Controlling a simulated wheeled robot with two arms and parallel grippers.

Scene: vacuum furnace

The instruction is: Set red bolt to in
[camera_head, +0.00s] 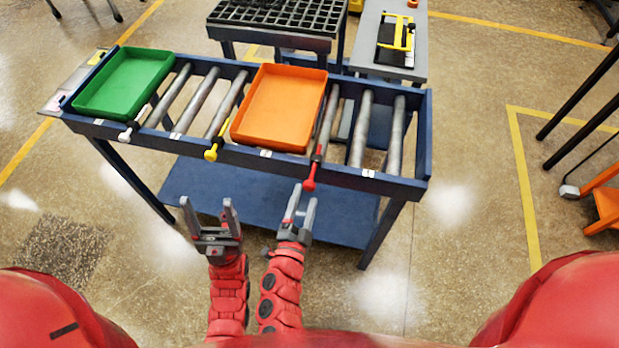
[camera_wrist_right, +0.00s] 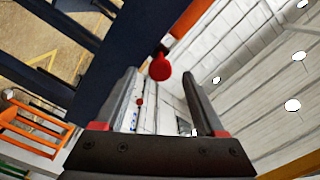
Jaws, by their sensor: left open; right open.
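The red bolt (camera_head: 313,172) sticks out of the front rail of the blue roller table, right of the orange tray, with its knob toward me. In the right wrist view the red bolt's knob (camera_wrist_right: 160,68) shows ahead, between the lines of the two fingers. My right gripper (camera_head: 300,192) is open and empty, just below and left of the red knob, apart from it. It also shows in the right wrist view (camera_wrist_right: 165,95). My left gripper (camera_head: 208,204) is open and empty, in front of the table and left of the right gripper.
A yellow bolt (camera_head: 211,153) and a white bolt (camera_head: 126,135) sit farther left on the same rail (camera_head: 255,160). A green tray (camera_head: 124,84) and an orange tray (camera_head: 281,106) rest on the rollers. A blue lower shelf (camera_head: 265,200) lies beneath.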

